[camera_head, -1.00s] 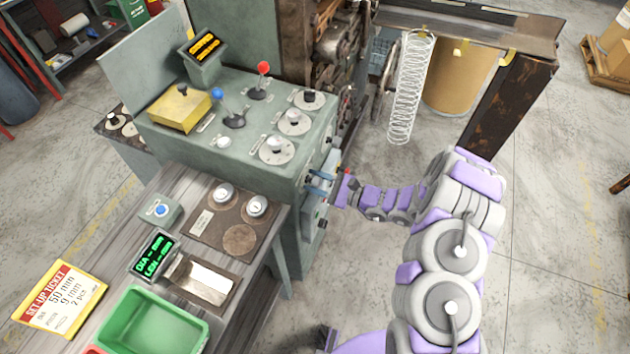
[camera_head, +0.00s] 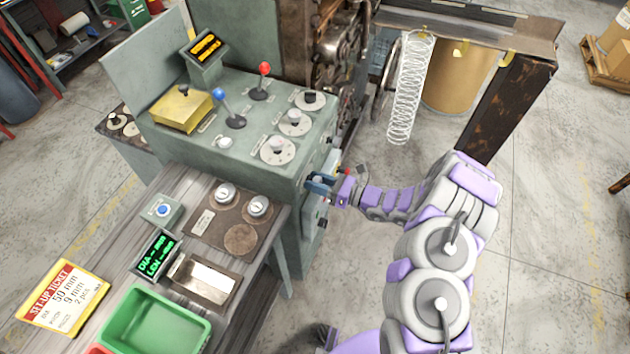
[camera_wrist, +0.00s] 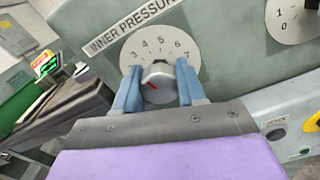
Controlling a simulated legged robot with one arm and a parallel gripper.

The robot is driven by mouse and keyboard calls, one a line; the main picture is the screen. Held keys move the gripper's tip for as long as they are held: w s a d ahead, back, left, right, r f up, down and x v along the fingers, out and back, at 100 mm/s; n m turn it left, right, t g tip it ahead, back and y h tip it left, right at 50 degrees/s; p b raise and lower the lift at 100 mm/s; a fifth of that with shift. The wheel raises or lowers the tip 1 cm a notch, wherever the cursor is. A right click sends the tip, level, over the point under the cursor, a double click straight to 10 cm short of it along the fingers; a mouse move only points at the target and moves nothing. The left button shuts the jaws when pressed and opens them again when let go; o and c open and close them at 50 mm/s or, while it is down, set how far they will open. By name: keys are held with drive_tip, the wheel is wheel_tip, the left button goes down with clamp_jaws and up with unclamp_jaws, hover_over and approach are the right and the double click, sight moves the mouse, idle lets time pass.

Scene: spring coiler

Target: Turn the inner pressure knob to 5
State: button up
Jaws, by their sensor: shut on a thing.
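The inner pressure knob (camera_wrist: 159,84) is a grey round knob with a red pointer line on a pale dial (camera_wrist: 160,52). The dial's numbers 3 to 7 show above it, with 5 at the top. The red line slants to the upper left, towards the low-number side; its exact reading is unclear. My gripper (camera_wrist: 158,88) has its blue fingers on both sides of the knob, shut on it. In the head view my gripper (camera_head: 318,184) is at the right side of the green-grey machine, and the knob is hidden there.
Another dial (camera_wrist: 294,18) is at the upper right in the wrist view. A yellow button (camera_wrist: 312,122) lies to the right. The wooden bench (camera_head: 110,262) stands left of my arm. A hanging spring (camera_head: 408,90) is behind it.

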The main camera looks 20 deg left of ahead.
drive_tip(key=m, duration=0.4)
drive_tip(key=shift+w+d+m, duration=0.15)
drive_tip(key=shift+w+m, duration=0.05)
drive_tip(key=shift+m, duration=0.1)
drive_tip(key=m, duration=0.4)
drive_tip(key=shift+w, duration=0.1)
drive_tip(key=shift+m, duration=0.3)
drive_tip(key=o, duration=1)
drive_tip(key=shift+w+d, duration=0.1)
drive_tip(key=shift+o, duration=0.3)
drive_tip(key=shift+s, duration=0.2)
drive_tip(key=s+d+p, duration=0.1)
drive_tip(key=d+p, duration=0.2)
drive_tip(key=d, duration=1.4)
drive_tip(key=shift+s+d, duration=0.15)
drive_tip(key=shift+d, duration=0.05)
